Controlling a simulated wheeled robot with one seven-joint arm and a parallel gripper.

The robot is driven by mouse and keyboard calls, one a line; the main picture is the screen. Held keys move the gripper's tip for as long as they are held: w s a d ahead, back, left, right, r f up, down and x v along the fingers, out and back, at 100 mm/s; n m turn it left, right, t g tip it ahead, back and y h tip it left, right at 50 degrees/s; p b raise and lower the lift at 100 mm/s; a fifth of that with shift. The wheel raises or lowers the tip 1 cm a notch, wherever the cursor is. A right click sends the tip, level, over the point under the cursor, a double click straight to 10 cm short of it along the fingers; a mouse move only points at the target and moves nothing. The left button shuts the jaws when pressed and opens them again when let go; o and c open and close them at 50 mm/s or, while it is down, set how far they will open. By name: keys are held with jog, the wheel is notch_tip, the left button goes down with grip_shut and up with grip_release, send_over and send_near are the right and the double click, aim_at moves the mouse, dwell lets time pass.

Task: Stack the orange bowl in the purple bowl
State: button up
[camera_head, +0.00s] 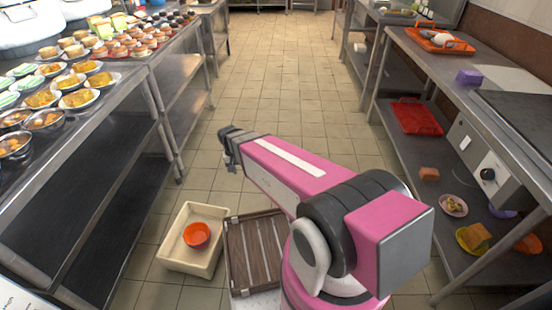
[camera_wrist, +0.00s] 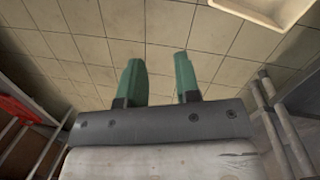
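An orange-red bowl (camera_head: 196,235) sits upright inside a cream bin (camera_head: 170,258) on the floor. A purple, rounded thing (camera_head: 502,212) shows partly on the right lower shelf; it may be the purple bowl, but the counter equipment hides much of it. An orange thing (camera_head: 528,244) lies near it, its shape unclear. My gripper (camera_wrist: 158,60) is open, its two green fingers apart with only floor tiles between them. In the head view the arm's dark end points away over the aisle, apart from both bowls.
A slatted wooden crate (camera_head: 252,250) stands beside the bin. The left counter (camera_head: 150,62) carries many plates of food. The right lower shelf (camera_head: 440,205) holds a red tray (camera_head: 416,117) and dishes. The middle aisle is clear.

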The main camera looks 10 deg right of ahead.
jog(key=s+d+r, duration=0.3)
jog(key=d+r, duration=0.1)
jog(key=d, duration=0.3)
jog(key=s+d+r+t+y, duration=0.1)
jog(key=s+d+r, duration=0.2)
jog(key=d+r, duration=0.2)
jog(key=d, duration=0.3)
jog(key=shift+s, duration=0.25)
jog(key=shift+a+f, duration=0.1)
